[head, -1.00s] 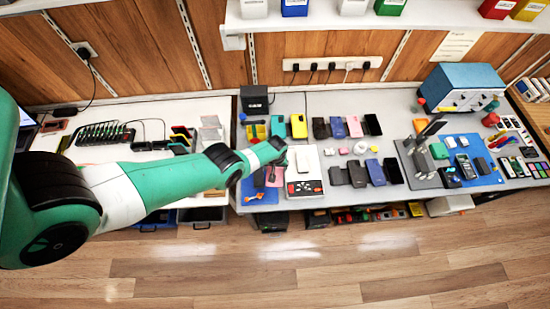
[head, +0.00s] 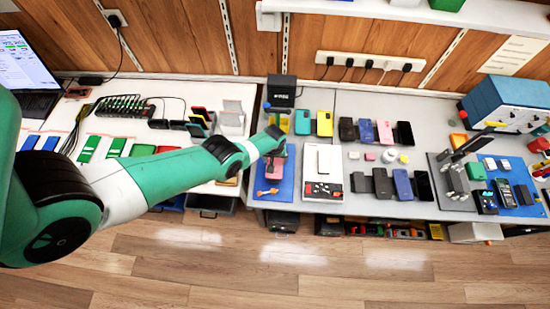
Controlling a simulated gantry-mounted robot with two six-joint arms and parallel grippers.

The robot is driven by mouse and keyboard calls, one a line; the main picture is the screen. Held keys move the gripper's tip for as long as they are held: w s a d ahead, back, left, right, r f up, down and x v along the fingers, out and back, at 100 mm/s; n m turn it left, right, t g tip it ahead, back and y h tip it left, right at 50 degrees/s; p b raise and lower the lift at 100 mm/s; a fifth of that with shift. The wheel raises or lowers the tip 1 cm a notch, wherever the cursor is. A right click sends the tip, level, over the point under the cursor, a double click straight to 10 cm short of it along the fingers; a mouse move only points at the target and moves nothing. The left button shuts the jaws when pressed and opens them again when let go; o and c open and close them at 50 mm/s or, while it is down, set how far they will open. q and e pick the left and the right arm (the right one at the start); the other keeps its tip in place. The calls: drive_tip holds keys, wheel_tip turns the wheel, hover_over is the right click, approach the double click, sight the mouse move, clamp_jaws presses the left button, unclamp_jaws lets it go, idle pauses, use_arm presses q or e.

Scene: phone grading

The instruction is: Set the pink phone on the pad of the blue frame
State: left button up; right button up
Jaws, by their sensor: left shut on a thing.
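A rose-pink phone (head: 275,169) shows below my left gripper (head: 276,155), over the blue mat (head: 285,188). My left gripper is shut on it, though the arm hides the contact and part of the phone. I cannot tell whether the phone touches what is under it. A blue upright part (head: 268,108) shows just behind the gripper and may belong to the blue frame. The frame's pad cannot be made out. A lighter pink phone (head: 385,131) lies in the back row of phones to the right. My right gripper is not in view.
A white tray with a dark panel (head: 322,190) stands right beside the mat. A black box (head: 281,91) and yellow and green phones (head: 303,122) are behind. Rows of phones fill the right.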

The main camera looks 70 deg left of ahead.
use_arm(q)
drive_tip(key=shift+f+b, duration=3.4)
drive_tip(key=shift+f, duration=0.25)
drive_tip(key=shift+f+b, duration=0.4)
drive_tip(key=o, duration=1.2)
drive_tip(key=shift+o, duration=0.2)
drive_tip(key=shift+r, duration=0.1)
drive_tip(key=shift+r+p, duration=0.5)
drive_tip(key=shift+p, duration=0.1)
drive_tip(key=shift+r, duration=0.1)
